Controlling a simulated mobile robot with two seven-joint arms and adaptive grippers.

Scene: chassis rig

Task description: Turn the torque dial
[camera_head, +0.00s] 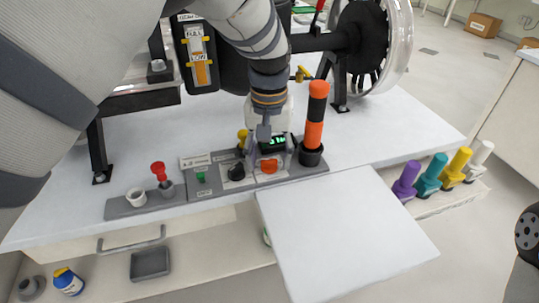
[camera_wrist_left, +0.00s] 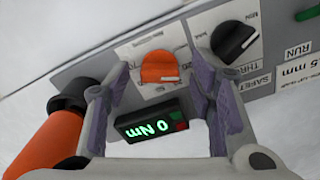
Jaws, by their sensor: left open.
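The orange dial (camera_head: 269,166), which I take to be the torque dial, sits on the front of the grey control panel. It also shows in the left wrist view (camera_wrist_left: 159,68), with a pale line across its face. A display (camera_wrist_left: 152,126) next to it reads 0 Nm in green. My left gripper (camera_head: 266,143) is over the panel just behind the dial. In the left wrist view its open fingers (camera_wrist_left: 158,75) stand to either side of the dial, with a gap on each side. Nothing is held.
A black knob (camera_head: 236,172) and green switch (camera_head: 201,174) lie left of the dial. An orange-and-black handle (camera_head: 316,115) stands close on the right. A red-topped lever (camera_head: 159,172) is further left. A white board (camera_head: 345,235) juts out in front.

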